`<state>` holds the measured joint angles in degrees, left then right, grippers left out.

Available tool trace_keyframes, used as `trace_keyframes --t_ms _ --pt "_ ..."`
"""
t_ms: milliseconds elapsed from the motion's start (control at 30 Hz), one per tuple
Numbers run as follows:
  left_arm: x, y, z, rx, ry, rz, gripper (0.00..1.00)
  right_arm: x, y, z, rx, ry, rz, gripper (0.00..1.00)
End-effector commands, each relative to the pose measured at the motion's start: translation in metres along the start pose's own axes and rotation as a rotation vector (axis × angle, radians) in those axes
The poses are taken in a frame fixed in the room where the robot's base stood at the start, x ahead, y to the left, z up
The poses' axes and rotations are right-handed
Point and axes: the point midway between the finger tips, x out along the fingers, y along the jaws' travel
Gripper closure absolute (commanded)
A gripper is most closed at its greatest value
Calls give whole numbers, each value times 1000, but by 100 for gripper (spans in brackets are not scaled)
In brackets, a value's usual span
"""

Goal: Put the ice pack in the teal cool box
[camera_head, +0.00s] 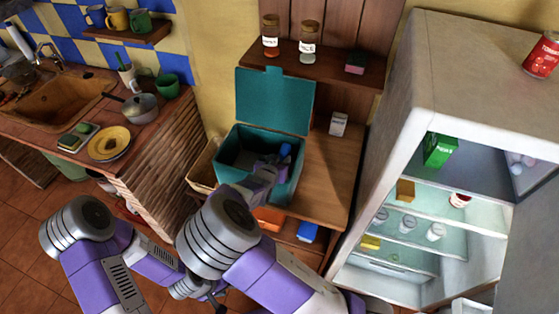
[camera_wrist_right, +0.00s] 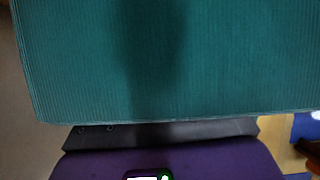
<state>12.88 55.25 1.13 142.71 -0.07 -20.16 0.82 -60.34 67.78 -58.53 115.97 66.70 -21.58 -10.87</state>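The teal cool box (camera_head: 229,158) stands on the wooden counter with its lid (camera_head: 275,100) raised at the back. My right gripper (camera_head: 277,159) reaches over the box's open top, at its right side. A small blue thing (camera_head: 286,150), which looks like the ice pack, shows at the fingertips. Whether the fingers press on it is too small to tell. In the right wrist view a ribbed teal panel (camera_wrist_right: 160,65) of the box fills most of the picture, and the fingers do not show. My left arm is bent low at the left; its gripper (camera_head: 214,300) is partly hidden behind my right arm.
An open fridge (camera_head: 440,85) stands to the right, with jars and boxes inside. A small white carton (camera_head: 338,124) is on the counter right of the box. A shelf with two jars (camera_head: 308,40) hangs above. Orange (camera_head: 270,217) and blue (camera_head: 307,232) items lie below the counter top.

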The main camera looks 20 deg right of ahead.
Motion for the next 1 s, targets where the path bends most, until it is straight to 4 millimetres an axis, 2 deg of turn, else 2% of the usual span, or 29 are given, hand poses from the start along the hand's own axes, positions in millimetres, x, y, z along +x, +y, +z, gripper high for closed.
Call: trace_keyframes --t_ms 33,133,400,567,1000 --pt "0 0 0 0 0 0 64 0 1 9 -16 -19 1 48" --pt "1 0 0 0 0 0 64 0 1 11 -19 -22 1 34" --pt "0 0 0 0 0 0 64 1 2 12 -24 -25 4 34" --pt "-6 2 0 0 0 0 64 -6 3 -1 -22 -23 4 34" --pt "-39 15 2 0 0 0 64 -100 1 -8 -14 -13 -1 34"
